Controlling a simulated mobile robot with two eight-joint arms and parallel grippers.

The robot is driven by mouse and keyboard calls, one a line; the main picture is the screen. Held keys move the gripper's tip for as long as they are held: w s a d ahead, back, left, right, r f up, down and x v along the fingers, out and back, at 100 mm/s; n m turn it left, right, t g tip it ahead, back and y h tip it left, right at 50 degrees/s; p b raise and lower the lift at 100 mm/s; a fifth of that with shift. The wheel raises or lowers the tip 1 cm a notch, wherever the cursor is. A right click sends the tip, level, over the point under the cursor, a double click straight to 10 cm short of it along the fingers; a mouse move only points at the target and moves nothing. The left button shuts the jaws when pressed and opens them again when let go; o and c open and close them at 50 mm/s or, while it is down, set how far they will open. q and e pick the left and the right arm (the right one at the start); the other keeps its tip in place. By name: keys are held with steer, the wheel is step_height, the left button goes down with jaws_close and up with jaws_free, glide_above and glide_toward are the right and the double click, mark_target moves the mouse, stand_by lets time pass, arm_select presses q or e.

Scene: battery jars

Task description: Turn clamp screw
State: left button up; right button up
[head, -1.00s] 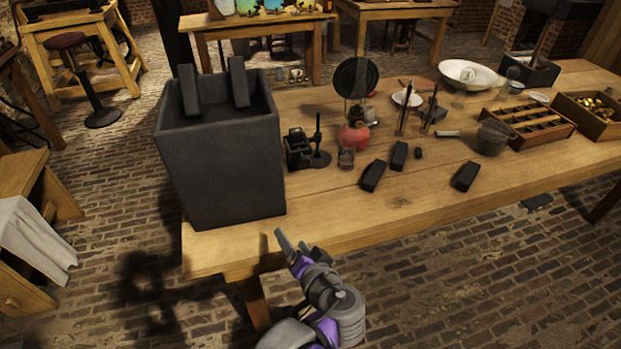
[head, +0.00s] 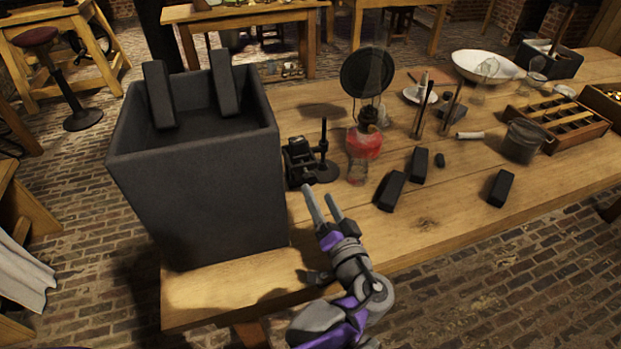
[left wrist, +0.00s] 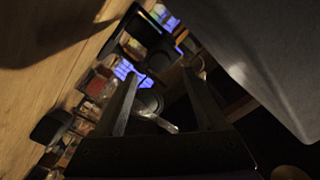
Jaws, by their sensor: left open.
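A small black metal device (head: 299,160) stands on the table beside the big dark jar. It may carry the clamp screw, but I cannot make out a screw on it. A black rod on a round base (head: 324,160) stands just to its right. My left gripper (head: 319,193) is open and empty, its two fingers pointing away from me, in front of the device and apart from it as far as I can tell. In the left wrist view, the open fingers (left wrist: 164,100) frame dim, tilted things that I cannot identify surely. My right gripper is not in view.
The tall dark jar (head: 210,200), with two black plates (head: 159,95) at its rim, stands left of the gripper. The table's front edge (head: 420,258) is clear.

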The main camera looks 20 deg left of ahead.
mark_target(312, 181)
arm_select(q)
steer(key=b+x, duration=0.1)
steer(key=x, duration=0.5)
steer(key=shift+w+a, duration=0.15)
steer(key=shift+w, duration=0.1)
jaws_close()
